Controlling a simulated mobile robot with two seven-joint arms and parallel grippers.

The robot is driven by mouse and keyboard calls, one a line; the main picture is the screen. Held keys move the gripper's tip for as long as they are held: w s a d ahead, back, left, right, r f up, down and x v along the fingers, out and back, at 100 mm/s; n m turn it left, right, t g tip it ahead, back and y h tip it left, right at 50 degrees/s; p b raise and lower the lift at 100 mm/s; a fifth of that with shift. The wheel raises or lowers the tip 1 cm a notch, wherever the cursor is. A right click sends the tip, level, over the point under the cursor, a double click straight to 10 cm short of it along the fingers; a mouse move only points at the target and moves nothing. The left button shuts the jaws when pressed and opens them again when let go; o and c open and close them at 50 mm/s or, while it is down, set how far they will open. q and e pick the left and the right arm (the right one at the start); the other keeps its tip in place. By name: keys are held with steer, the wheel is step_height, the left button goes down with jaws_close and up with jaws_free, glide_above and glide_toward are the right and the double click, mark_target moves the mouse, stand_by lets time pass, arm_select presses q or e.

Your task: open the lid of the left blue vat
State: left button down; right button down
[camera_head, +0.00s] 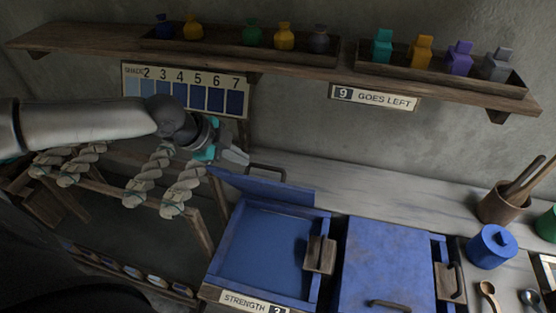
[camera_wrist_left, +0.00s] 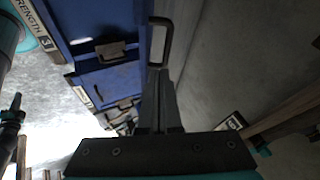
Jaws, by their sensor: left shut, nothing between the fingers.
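The left blue vat (camera_head: 214,240) stands open in the head view, with its blue inside showing. Its lid (camera_head: 285,193) is swung back at the vat's rear edge and seen nearly edge-on. The lid's dark handle (camera_head: 268,168) sticks up behind it, and a dark handle loop also shows in the left wrist view (camera_wrist_left: 168,40). My left gripper (camera_head: 243,158) is just left of this handle, shut and empty. Its closed fingers show in the left wrist view (camera_wrist_left: 157,85), close to the loop; whether they touch it I cannot tell.
A second blue vat (camera_head: 385,260) with its lid down stands to the right. A shelf (camera_head: 300,68) with small bottles runs above my left arm. Hanging yarn skeins (camera_head: 150,180) are below the arm. The pale counter (camera_head: 360,190) behind the vats is clear.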

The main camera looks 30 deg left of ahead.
mark_target(271, 183)
arm_select(q)
steer(key=shift+x, duration=4.75)
arm_select(e)
steer(key=shift+s+a+f, duration=0.15)
steer(key=shift+s, duration=0.1)
arm_select(q)
steer(key=shift+s+a+f, duration=0.1)
steer(key=shift+s+f, duration=0.05)
